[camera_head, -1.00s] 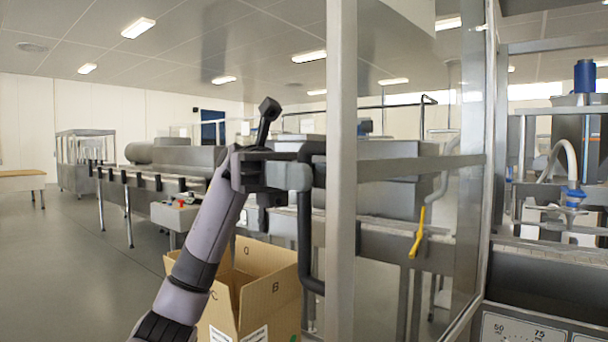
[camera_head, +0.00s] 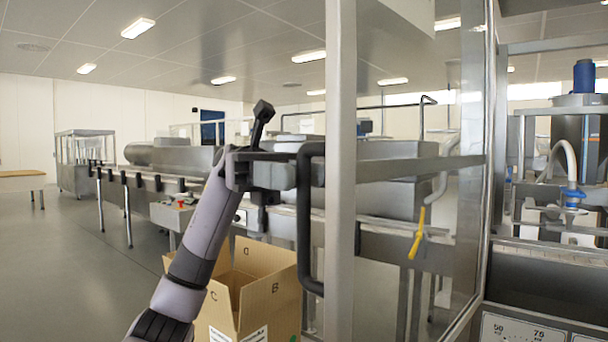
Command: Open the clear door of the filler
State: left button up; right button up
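The filler's clear door has a steel frame (camera_head: 341,120) and a see-through panel crossed by a bar (camera_head: 420,168). It stands swung out, its far edge by the upright at the filler and its free edge toward me. A black bow handle (camera_head: 304,225) sits on the left side of the free edge. My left gripper (camera_head: 275,175) is at the upper part of the handle, its grey fingers just left of it. Whether they touch the handle, and how far apart they are, I cannot tell. My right gripper is not in view.
The filler's inside shows uncovered at the right, with a white hose (camera_head: 565,155) and a blue fitting (camera_head: 572,193). An open cardboard box (camera_head: 268,300) stands below my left arm. A conveyor line (camera_head: 160,183) runs behind. The floor at left is clear.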

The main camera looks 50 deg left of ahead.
pick_arm(q)
jog(key=shift+w+a, duration=0.15)
jog(key=shift+a, duration=1.15)
jog(key=shift+w+a, duration=0.1)
jog(key=shift+a, duration=1.2)
